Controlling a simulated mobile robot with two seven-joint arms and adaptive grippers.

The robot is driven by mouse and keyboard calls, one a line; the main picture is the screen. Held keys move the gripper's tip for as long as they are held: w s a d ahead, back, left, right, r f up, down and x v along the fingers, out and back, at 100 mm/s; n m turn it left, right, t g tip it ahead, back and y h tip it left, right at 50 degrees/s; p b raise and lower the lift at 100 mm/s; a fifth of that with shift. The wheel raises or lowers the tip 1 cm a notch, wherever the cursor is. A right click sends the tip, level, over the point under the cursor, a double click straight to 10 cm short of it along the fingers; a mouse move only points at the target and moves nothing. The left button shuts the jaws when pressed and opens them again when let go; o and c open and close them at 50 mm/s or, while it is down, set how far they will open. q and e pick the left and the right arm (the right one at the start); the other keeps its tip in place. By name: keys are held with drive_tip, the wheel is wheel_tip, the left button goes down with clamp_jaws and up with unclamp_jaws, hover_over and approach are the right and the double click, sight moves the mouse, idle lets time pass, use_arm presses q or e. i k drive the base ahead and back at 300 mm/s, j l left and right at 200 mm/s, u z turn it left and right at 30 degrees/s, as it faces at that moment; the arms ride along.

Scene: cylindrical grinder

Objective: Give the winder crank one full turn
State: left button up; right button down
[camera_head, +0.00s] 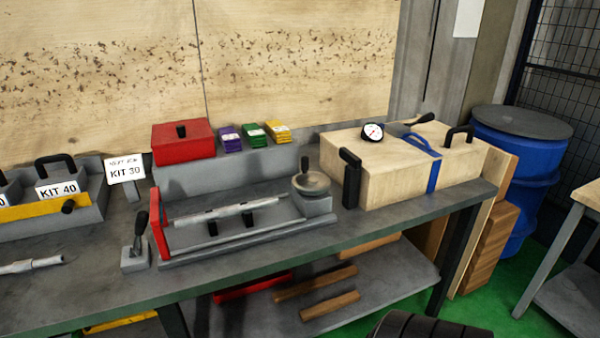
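A grey fixture (240,240) with long rails stands on the bench, and a grey shaft (225,211) lies across it. At its right end is a round grey handwheel (311,182) with an upright black knob (305,164), which looks like a crank. I cannot tell for sure which of these is the winder crank. Nothing touches either one. Neither of my grippers is in view.
A wooden box (400,175) with black handles and a dial gauge (372,132) stands right of the handwheel. A red box (183,141) and coloured packs (254,134) sit behind the fixture. A small lever block (136,257) stands at left. The bench front (110,292) is mostly clear.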

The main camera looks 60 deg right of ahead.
sight(309, 182)
drive_tip(key=z, duration=1.5)
drive_tip(key=i+l+u, duration=0.15)
drive_tip(key=i+l, duration=0.05)
drive_tip(key=l, duration=0.1)
